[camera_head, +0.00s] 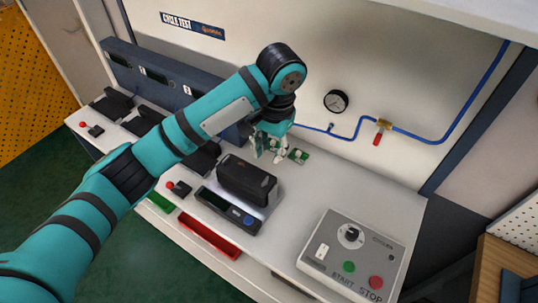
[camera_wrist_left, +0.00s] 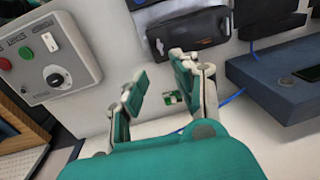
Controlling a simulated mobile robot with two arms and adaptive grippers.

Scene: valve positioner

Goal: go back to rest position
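My left arm reaches in from the left across the bench in the head view. Its teal gripper (camera_head: 268,148) is low over the back of the white bench, behind a black box-shaped device (camera_head: 246,181). In the left wrist view the two fingers of the left gripper (camera_wrist_left: 157,82) stand apart with nothing held between them. The black device (camera_wrist_left: 188,33) lies ahead of the fingers. My right gripper is not in view.
A control box (camera_head: 352,256) with knob and buttons stands at the front right. A blue hose with a red-handled valve (camera_head: 378,133) and a gauge (camera_head: 336,101) are on the back wall. A dark blue fixture (camera_head: 140,72) runs along the left.

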